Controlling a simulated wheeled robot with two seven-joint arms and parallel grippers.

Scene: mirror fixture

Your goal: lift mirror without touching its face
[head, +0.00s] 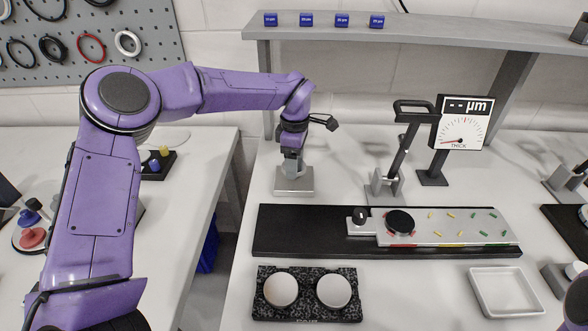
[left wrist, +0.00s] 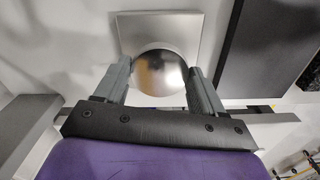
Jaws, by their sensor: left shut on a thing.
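My left gripper (head: 292,165) points down over a silver square block (head: 294,187) at the bench's back left. In the left wrist view the two grey fingers of my left gripper (left wrist: 159,88) are shut on the sides of a shiny round mirror (left wrist: 160,72). The fingers are at its edge, and its face shows between them. The silver block also shows behind it in that view (left wrist: 180,24). I cannot tell whether the mirror is clear of the block. My right gripper is not in view; only a bit of purple arm shows at the bottom right.
A black speckled plate (head: 306,309) bears two pale round discs in front. A black board (head: 290,229) carries a slider strip. A thickness gauge (head: 461,130) and a lever stand (head: 387,187) are at the back. A white tray (head: 503,310) lies front right. A shelf (head: 430,36) runs above.

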